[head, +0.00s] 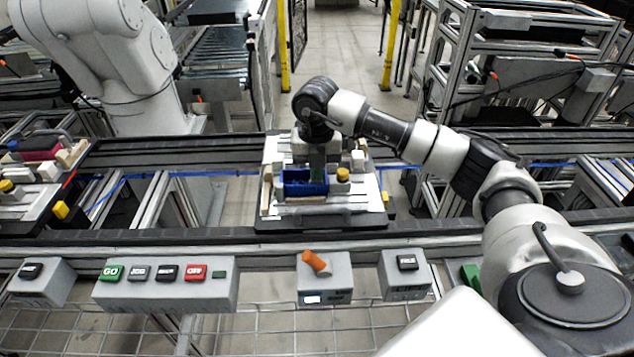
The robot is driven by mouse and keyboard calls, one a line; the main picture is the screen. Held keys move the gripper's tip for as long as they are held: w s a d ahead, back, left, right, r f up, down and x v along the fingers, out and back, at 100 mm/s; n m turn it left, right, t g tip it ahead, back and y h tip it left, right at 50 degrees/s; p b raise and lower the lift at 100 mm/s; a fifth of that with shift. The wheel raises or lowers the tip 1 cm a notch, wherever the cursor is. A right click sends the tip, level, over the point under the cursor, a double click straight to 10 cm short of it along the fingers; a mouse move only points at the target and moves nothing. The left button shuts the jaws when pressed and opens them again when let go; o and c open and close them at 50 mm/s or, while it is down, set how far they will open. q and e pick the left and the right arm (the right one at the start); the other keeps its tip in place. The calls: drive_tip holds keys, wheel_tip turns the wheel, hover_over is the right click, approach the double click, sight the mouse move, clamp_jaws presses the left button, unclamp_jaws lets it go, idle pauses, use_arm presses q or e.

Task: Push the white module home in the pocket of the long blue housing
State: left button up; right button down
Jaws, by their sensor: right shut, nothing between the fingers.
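The long blue housing (295,188) sits on the pale fixture of the middle pallet (330,222). My right gripper (317,168) points down over the right part of the housing, shut and empty. A small green patch shows beside its tip. I cannot tell whether the gripper touches anything inside the housing. I cannot make out the white module; the gripper and the housing walls hide much of the pocket. My left gripper is not in view.
A yellow knob (343,174) stands just right of the housing. A second pallet (28,200) with parts sits at the left. Button boxes (165,284) and an orange-handled switch box (325,284) line the front. A large white robot arm (105,55) stands at the back left.

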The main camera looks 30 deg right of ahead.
drive_tip(key=shift+r+p, duration=2.4)
drive_tip(key=shift+r, duration=1.1)
drive_tip(key=shift+f, duration=0.1)
